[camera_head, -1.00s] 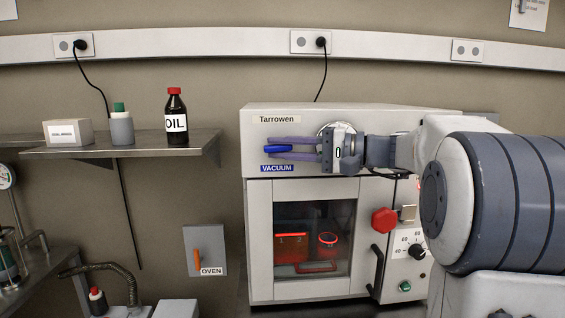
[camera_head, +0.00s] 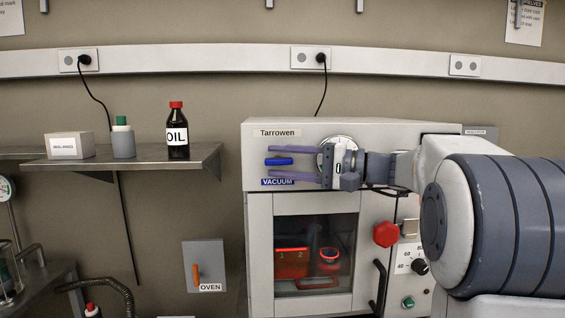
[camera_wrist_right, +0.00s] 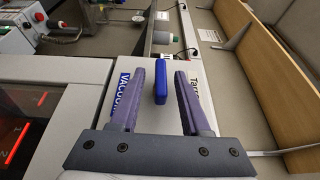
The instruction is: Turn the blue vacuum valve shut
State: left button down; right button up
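The blue vacuum valve handle (camera_head: 279,161) lies horizontal on the oven's upper front, just above the VACUUM label (camera_head: 278,182). My right gripper (camera_head: 270,162) reaches in from the right with its purple fingers spread, one above and one below the handle. In the right wrist view the blue handle (camera_wrist_right: 161,86) stands between the two open fingers, with a visible gap on each side. My left gripper is not in view.
The Tarrowen oven (camera_head: 258,240) has a red knob (camera_head: 386,234) and a black door handle (camera_head: 378,285) below my right arm.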

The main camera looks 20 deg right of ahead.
jog(key=v, duration=1)
jog(key=shift+s+d+b, duration=0.15)
jog(key=shift+s+b, duration=0.1)
jog(key=shift+b, duration=0.2)
jog(key=s+a+f+n+g+h, duration=0.25)
jog(key=a+f+g, duration=0.25)
jog(key=a+f, duration=0.55)
jog(key=s+a+f+n+g+h, duration=0.1)
jog(key=s+a+f+g+h, duration=0.3)
jog(key=a+f, duration=0.65)
jog(key=s+a+f+n+g+h, duration=0.1)
jog(key=s+a+f+n+h, duration=0.15)
jog(key=s+f+n, duration=0.45)
jog(key=s+a+f+n+g+h, duration=0.1)
jog(key=s+f+n+h, duration=0.3)
jog(key=s+f, duration=0.45)
notch_tip(320, 180, up, 13)
jog(key=p, duration=1.2)
jog(key=shift+s+p, duration=0.25)
jog(key=shift+p, duration=0.05)
